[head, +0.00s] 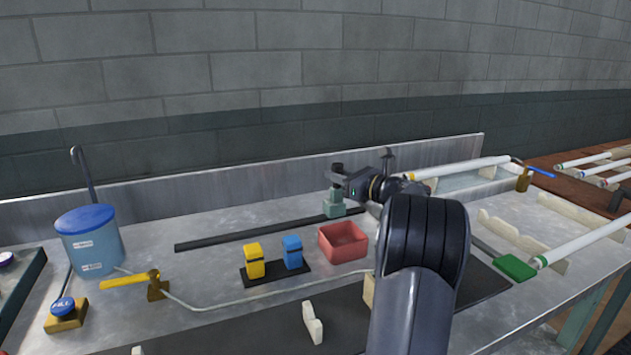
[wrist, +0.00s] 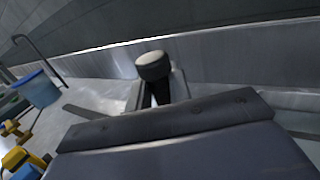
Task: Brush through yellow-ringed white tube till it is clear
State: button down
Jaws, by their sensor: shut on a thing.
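A white tube (head: 465,166) with a yellowish ring at its left end lies along the back right of the bench. A grey-green block (head: 335,204) stands at the right end of a dark rail (head: 255,230), with a dark, round-topped post above it. My gripper (head: 343,179) is shut on this post. In the wrist view the round grey knob (wrist: 153,66) on top of the post shows just beyond my gripper body. I cannot make out a brush; my arm hides the stretch between block and tube. Whether the tube's bore is clear cannot be seen.
A blue bucket (head: 90,243), a yellow-handled valve (head: 130,281), yellow (head: 254,262) and blue blocks (head: 292,252) and a red tray (head: 342,242) stand left of my arm. A green-ringed tube (head: 585,242) and green pad (head: 515,267) lie right. A blue-handled valve (head: 535,170) is by the tube's far end.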

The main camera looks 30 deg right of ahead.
jog(key=shift+s+d+r, duration=0.15)
jog(key=shift+d+r, duration=0.2)
jog(key=shift+d, duration=0.4)
jog(key=c, duration=1.5)
grip_release()
jog(key=shift+o, duration=0.8)
jog(key=shift+a, duration=0.1)
notch_tip(320, 180, up, 10)
jog(key=shift+r+p, duration=0.1)
jog(key=shift+p, duration=0.75)
